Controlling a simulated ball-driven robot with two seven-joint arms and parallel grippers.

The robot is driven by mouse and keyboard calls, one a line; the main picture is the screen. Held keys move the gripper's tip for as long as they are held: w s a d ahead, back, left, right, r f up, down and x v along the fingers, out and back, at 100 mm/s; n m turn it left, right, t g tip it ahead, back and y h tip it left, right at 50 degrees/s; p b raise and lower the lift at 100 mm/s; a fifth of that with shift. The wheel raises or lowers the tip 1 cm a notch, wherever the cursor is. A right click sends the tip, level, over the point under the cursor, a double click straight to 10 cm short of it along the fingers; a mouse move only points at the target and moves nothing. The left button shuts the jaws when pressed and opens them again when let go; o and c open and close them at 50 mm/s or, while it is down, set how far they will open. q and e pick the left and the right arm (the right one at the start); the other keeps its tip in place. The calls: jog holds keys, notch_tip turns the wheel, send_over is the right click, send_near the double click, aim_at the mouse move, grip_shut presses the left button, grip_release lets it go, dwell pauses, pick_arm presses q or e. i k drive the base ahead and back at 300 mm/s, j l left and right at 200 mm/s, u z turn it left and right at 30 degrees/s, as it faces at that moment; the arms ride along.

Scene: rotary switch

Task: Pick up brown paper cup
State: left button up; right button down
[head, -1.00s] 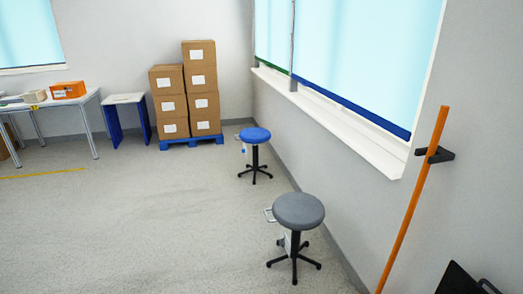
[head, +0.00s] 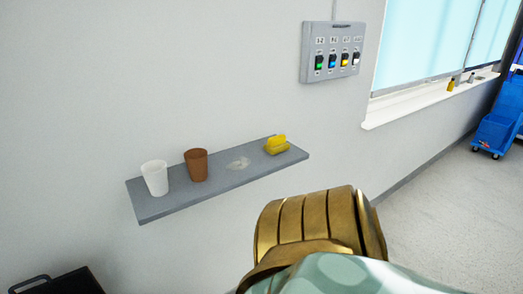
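The brown paper cup (head: 196,165) stands upright on a grey wall shelf (head: 165,208), left of centre in the head view. A white cup (head: 155,178) stands just to its left, a small gap apart. One of my arm parts, gold with a pale green section, fills the lower right of the view, in front of and to the right of the shelf. Neither gripper's fingers show.
A yellow object (head: 276,145) lies at the shelf's right end, with a pale patch (head: 238,163) between it and the brown cup. A grey switch panel (head: 332,52) hangs on the wall above right. A blue cart (head: 497,125) stands at the far right. A black object (head: 60,282) is at lower left.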

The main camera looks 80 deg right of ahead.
aim_at(197, 166)
jog(key=k+j+z, duration=0.1)
jog(key=z, duration=1.85)
